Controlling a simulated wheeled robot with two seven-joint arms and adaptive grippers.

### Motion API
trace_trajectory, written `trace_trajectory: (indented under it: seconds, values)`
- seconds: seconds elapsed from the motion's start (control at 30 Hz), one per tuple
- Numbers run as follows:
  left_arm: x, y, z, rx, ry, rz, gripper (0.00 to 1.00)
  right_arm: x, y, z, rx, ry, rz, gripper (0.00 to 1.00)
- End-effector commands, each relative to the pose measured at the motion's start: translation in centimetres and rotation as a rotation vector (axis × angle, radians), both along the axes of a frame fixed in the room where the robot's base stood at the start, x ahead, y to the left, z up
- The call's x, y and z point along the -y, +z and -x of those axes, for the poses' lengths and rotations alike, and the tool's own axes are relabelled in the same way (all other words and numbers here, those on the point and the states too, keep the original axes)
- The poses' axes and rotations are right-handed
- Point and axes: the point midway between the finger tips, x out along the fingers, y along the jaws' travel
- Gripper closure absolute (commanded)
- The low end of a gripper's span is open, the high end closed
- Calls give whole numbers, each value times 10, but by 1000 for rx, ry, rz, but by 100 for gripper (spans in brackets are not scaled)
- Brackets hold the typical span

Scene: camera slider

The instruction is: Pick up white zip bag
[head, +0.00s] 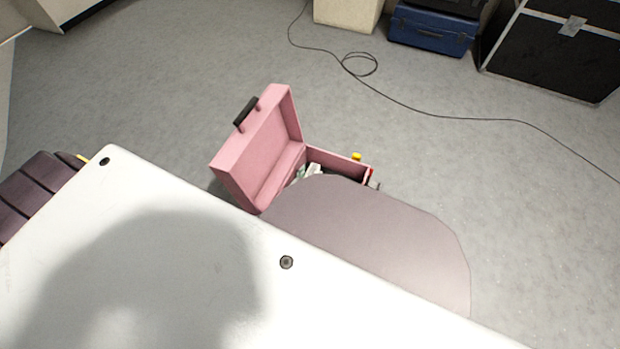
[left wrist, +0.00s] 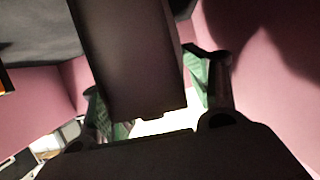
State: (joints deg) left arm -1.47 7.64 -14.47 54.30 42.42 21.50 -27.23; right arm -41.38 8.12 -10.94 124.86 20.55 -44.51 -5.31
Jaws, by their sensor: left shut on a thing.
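A pink case (head: 262,150) stands open on the floor in the head view, its lid raised and its black handle (head: 246,112) on top. A small white item (head: 315,169), perhaps the zip bag, shows among things in its lower part; the near side is hidden. In the left wrist view my left gripper (left wrist: 160,85) is inside pink walls, shut, with a dark slab-like thing (left wrist: 130,55) between its green-tinted fingers. A bright white patch (left wrist: 165,124) shows behind them. I cannot tell whether the slab is the bag's shaded side. I cannot make out the gripper in the head view.
A blue case (head: 432,32) and a large black case (head: 555,50) stand at the back right, beside a pale box (head: 348,14). A black cable (head: 440,115) lies looped across the grey floor (head: 180,90).

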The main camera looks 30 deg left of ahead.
Motion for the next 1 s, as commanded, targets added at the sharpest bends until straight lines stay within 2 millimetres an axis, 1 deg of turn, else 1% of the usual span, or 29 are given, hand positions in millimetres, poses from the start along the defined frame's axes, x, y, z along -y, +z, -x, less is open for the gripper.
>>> trace_trajectory:
  seconds: [0.27, 0.47, 0.67, 0.8, 1.0]
  values:
    - [0, 4, 0, 1, 0, 0, 76, 1, 1, 1, -4, -1, 3, 71]
    - [0, 13, 0, 2, 0, 0, 76, 2, 6, 2, -12, 0, 13, 71]
    - [0, 27, 0, 2, 0, 1, 76, 3, 19, 1, -14, -4, 21, 71]
    - [1, 40, -1, 3, 1, 2, 76, 5, 30, 1, -17, -8, 33, 71]
    - [0, 59, 0, 2, 0, 1, 76, 8, 40, 4, -37, -11, 51, 71]
